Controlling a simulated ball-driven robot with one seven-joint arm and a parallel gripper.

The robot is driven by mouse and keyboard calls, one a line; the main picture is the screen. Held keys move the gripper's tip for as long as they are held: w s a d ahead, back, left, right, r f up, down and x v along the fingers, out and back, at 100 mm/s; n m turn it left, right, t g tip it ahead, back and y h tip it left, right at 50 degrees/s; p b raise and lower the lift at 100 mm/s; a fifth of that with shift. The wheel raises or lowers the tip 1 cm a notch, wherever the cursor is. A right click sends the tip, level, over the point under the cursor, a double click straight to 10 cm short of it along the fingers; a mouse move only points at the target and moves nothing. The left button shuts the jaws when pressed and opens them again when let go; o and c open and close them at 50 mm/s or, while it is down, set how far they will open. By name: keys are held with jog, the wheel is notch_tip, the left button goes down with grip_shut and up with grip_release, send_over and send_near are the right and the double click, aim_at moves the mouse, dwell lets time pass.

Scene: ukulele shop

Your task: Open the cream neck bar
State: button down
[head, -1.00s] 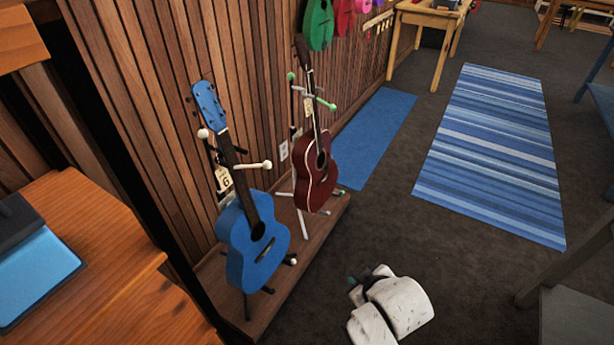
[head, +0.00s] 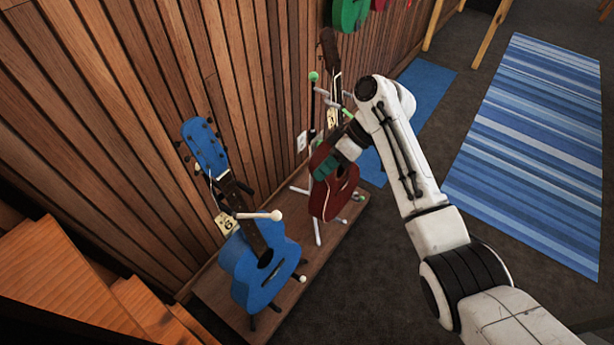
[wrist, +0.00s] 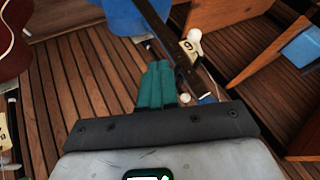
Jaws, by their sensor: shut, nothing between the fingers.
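The cream neck bar (head: 258,215) is a thin bar with a round cream tip. It reaches rightward across the neck of the blue guitar (head: 268,262), which stands upright in its stand. In the wrist view the cream tip (wrist: 194,36) is just beyond the fingers, by the guitar's dark neck. My gripper (head: 322,160) has teal fingers and is up and right of the bar in the head view, in front of the dark red guitar. The fingers (wrist: 158,66) are together and empty in the wrist view. They look apart from the bar.
The dark red guitar (head: 333,198) stands on a white, green-tipped stand to the right. Both stands are on a low wooden platform (head: 300,262) against the slatted wall (head: 130,100). Wooden steps (head: 85,285) are at lower left. A tag (head: 226,223) hangs by the blue guitar.

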aim_at(257, 216)
jog(key=s+a+f+p, duration=0.3)
jog(key=a+f, duration=0.3)
jog(key=a, duration=0.2)
jog(key=shift+s+a+f, duration=0.15)
jog(key=shift+s+f, duration=0.05)
jog(key=shift+s, duration=0.65)
jog(key=shift+s, duration=0.1)
